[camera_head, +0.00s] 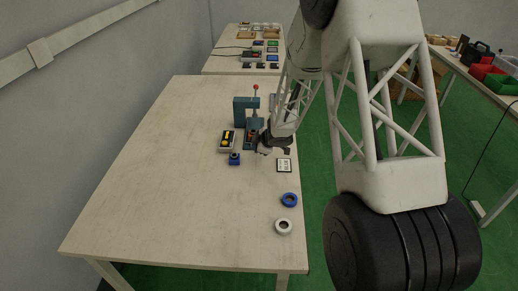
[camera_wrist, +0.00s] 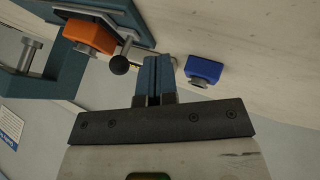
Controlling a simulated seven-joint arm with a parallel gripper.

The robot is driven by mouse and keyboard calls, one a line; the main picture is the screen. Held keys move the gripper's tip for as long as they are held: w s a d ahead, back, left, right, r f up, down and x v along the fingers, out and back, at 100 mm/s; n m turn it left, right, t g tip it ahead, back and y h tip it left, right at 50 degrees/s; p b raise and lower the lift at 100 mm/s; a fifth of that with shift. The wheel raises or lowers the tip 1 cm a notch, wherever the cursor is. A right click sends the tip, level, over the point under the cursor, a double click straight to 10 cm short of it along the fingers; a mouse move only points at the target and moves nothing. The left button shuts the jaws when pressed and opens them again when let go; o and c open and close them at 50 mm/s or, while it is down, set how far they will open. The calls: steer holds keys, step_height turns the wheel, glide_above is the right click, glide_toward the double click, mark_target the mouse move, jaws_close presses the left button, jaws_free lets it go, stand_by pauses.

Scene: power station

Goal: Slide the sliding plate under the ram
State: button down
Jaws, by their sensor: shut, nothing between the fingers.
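The teal press (camera_head: 243,108) stands near the right side of the table. Its ram (camera_wrist: 29,54), a silver cylinder, shows at the left of the wrist view. An orange block (camera_wrist: 89,36) sits on what looks like the sliding plate (camera_wrist: 121,22), beside the ram and not under it. A rod with a black knob (camera_wrist: 121,67) sticks out from the plate's side. My gripper (camera_wrist: 155,62) is shut and empty, with its blue fingers just right of the knob; whether they touch it I cannot tell. In the head view my gripper (camera_head: 265,150) is low beside the press.
A blue block with a round knob (camera_wrist: 203,71) lies right of my fingers. A box with yellow and black parts (camera_head: 227,140) stands left of the press. A white card (camera_head: 284,165), a blue ring (camera_head: 289,199) and a white ring (camera_head: 283,227) lie nearer. The table's left half is clear.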

steer(key=shift+w+a+r, duration=0.15)
steer(key=shift+w, duration=0.5)
steer(key=shift+w+a+r, duration=0.1)
steer(key=shift+w, duration=0.5)
steer(key=w, duration=1.2)
steer(key=shift+w, duration=0.1)
